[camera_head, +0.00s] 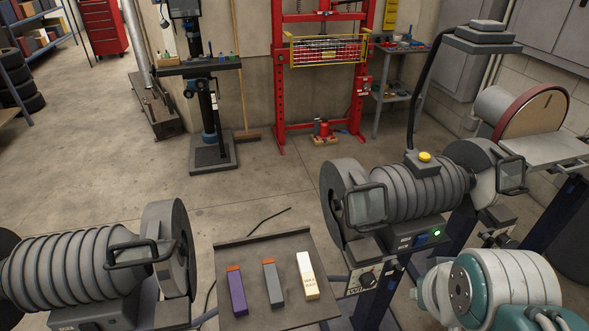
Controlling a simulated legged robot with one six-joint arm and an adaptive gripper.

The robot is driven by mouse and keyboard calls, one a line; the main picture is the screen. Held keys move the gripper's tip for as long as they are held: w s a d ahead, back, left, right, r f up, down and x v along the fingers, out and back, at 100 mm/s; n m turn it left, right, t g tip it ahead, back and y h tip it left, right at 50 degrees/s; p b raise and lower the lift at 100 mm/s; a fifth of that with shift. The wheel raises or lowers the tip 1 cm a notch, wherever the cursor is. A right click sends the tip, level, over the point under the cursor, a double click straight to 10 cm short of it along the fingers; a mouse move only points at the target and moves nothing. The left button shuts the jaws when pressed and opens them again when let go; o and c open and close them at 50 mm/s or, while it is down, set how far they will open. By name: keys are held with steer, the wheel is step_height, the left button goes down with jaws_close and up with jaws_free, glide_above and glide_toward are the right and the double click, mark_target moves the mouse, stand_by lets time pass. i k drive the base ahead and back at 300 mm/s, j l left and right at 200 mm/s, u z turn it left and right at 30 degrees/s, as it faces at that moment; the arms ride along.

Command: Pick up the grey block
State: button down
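The grey block (273,284) is a long narrow bar with an orange-brown end at the back. It lies on a dark flat tray (257,250) at the lower middle, between a purple block (238,292) on its left and a cream-white block (307,276) on its right. Gaps show between the three blocks. Part of my white and teal arm shows at the lower right, apart from the tray. My gripper's fingers are not in view.
A grey bench grinder (75,268) stands close to the left of the tray. Another grinder (413,193) with a yellow button stands to its right and rises above it. A red press frame (279,75) and a drill press (208,110) stand farther back. Open concrete floor lies behind the tray.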

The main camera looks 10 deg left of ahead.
mark_target(276, 297)
steer(key=l+u, duration=0.35)
steer(key=k+l+u, duration=0.1)
steer(key=l+u, duration=0.25)
steer(key=i+j, duration=0.1)
steer(key=j, duration=0.45)
steer(key=i+j, duration=0.1)
steer(key=j, duration=0.5)
